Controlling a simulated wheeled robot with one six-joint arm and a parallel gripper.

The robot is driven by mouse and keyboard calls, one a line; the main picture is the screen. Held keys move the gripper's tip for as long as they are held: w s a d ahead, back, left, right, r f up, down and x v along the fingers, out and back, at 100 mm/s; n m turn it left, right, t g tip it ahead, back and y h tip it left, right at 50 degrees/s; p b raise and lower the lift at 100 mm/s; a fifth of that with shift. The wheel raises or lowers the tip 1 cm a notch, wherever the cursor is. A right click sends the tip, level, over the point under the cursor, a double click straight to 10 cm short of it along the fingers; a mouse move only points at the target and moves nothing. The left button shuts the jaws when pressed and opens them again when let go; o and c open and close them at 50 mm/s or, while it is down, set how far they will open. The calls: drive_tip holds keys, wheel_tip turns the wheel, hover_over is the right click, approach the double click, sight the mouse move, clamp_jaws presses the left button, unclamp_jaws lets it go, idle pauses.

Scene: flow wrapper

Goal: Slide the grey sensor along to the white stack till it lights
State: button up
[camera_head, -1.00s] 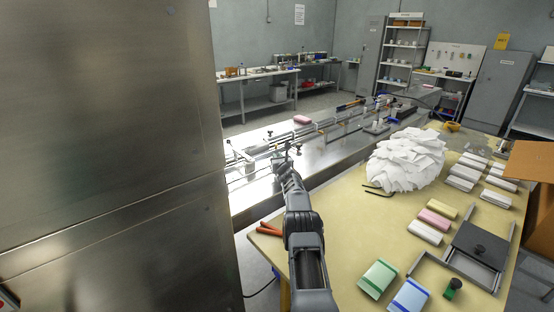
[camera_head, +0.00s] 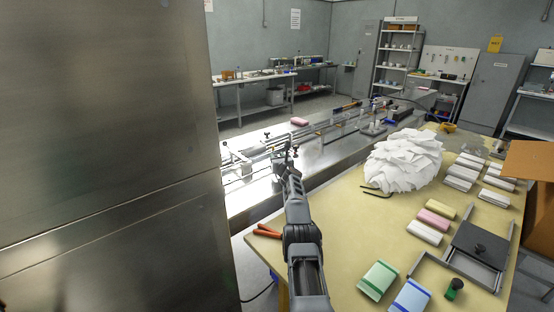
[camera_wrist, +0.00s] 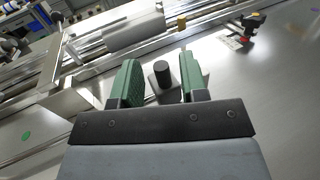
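My gripper (camera_wrist: 160,82) is open. Its two green fingers stand either side of a dark upright cylinder (camera_wrist: 163,74) on a small grey base, with a gap on each side. I cannot tell whether this is the grey sensor, and no lit lamp shows on it. In the head view my gripper (camera_head: 287,152) is over the steel bench by the rails, too small there to show its fingers. A pale grey block (camera_wrist: 134,31) lies along the rails beyond the fingers. I cannot tell for sure which item is the white stack.
A pink block (camera_head: 299,121) lies farther along the bench. The yellow table holds a white paper heap (camera_head: 403,160) and white packs (camera_head: 463,172). A tall steel cabinet (camera_head: 100,130) fills the left.

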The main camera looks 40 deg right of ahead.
drive_tip(key=shift+f+b, duration=0.15)
drive_tip(key=shift+b, duration=0.55)
drive_tip(key=b, duration=0.2)
drive_tip(key=shift+s+f+b, duration=0.15)
drive_tip(key=shift+s+b, duration=0.15)
drive_tip(key=shift+b, duration=0.05)
drive_tip(key=b+v, duration=0.2)
drive_tip(key=b, duration=0.2)
drive_tip(key=shift+f, duration=0.1)
drive_tip(key=shift+s+a+r+b, duration=0.15)
drive_tip(key=shift+s+b, duration=0.2)
drive_tip(key=shift+s, duration=0.05)
drive_tip(key=shift+s+a+r+b, duration=0.1)
drive_tip(key=shift+s+b, duration=0.2)
drive_tip(key=shift+s, duration=0.1)
drive_tip(key=shift+b+v, duration=0.6)
drive_tip(key=shift+v, duration=1)
drive_tip(key=shift+a+r, duration=0.1)
drive_tip(key=shift+r, duration=0.05)
